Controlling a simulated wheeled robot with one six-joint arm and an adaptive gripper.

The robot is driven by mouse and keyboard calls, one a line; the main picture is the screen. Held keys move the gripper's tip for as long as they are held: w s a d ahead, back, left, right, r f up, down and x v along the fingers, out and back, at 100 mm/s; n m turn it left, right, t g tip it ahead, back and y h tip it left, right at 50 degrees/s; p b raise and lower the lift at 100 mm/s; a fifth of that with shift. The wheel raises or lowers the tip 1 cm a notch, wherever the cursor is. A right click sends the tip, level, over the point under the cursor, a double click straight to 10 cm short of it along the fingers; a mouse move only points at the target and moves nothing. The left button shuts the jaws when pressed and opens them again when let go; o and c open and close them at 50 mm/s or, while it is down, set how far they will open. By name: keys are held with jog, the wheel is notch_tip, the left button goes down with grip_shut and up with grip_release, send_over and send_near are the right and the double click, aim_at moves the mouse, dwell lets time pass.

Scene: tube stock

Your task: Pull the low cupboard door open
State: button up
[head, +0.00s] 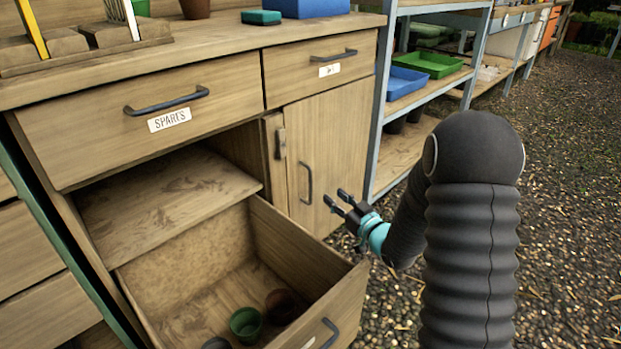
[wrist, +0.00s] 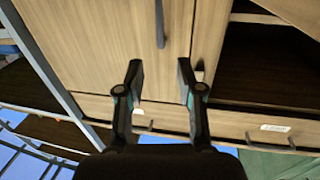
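The low cupboard door (head: 338,135) is a plain wooden panel at the right of the bench, and it looks shut. Its dark upright bar handle (head: 307,183) is near the door's left edge. In the wrist view the door (wrist: 100,45) fills the upper middle, and its handle (wrist: 160,22) shows at the top. My gripper (head: 336,202) is in front of the door, just right of the handle in the head view. In the wrist view my gripper (wrist: 161,82) has its two dark fingers apart with nothing between them. The handle lies beyond the fingertips, apart from them.
A lower drawer (head: 300,247) stands pulled out left of the door, with several pots inside. Above are the SPARES drawer (head: 80,128) and a smaller drawer (head: 340,66). Metal shelving (head: 378,100) stands right of the cupboard. Gravel floor (head: 570,200) is open at right.

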aim_at(311, 177)
jog(key=x, duration=1.3)
jog(key=shift+a, duration=0.1)
grip_shut()
